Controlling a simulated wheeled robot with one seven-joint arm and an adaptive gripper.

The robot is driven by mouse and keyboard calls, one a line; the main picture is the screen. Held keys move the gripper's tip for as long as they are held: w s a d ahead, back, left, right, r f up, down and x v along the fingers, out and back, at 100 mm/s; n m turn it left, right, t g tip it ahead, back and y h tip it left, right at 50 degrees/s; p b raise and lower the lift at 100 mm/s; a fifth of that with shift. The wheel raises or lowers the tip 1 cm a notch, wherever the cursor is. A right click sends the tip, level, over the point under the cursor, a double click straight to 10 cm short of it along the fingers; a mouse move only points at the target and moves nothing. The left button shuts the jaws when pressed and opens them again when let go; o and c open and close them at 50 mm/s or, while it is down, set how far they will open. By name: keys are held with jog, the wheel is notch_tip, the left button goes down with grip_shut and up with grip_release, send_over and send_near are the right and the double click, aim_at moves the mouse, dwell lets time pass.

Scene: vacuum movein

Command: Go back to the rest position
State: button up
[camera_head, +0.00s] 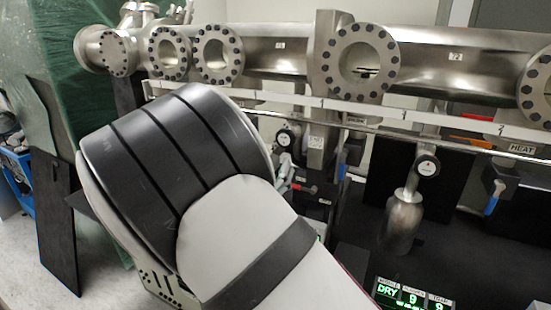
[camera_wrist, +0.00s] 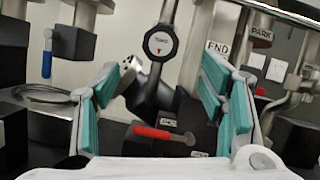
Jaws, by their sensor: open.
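My gripper (camera_wrist: 165,110) shows in the wrist view with its two teal-padded fingers wide apart at left and right. It is open and nothing is between the pads. Beyond the fingers are a round dial gauge (camera_wrist: 160,43) and a red valve handle (camera_wrist: 164,133) on a black block. I cannot tell how far these are from the fingertips. In the head view my white and black arm fills the lower left and middle and hides the gripper. No rest position is marked in either view.
A steel vacuum manifold (camera_head: 270,52) with bolted round flanges runs across the back, with a rail (camera_head: 380,122) below it. Gauges, blue-handled valves (camera_head: 493,197) and a steel cylinder (camera_head: 402,220) hang there. A green-lit display (camera_head: 413,295) stands lower right. A dark panel (camera_head: 55,185) leans at left.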

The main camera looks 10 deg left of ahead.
jog(key=shift+s+a+f, duration=0.1)
jog(key=shift+s+f, duration=0.05)
jog(key=shift+s, duration=0.2)
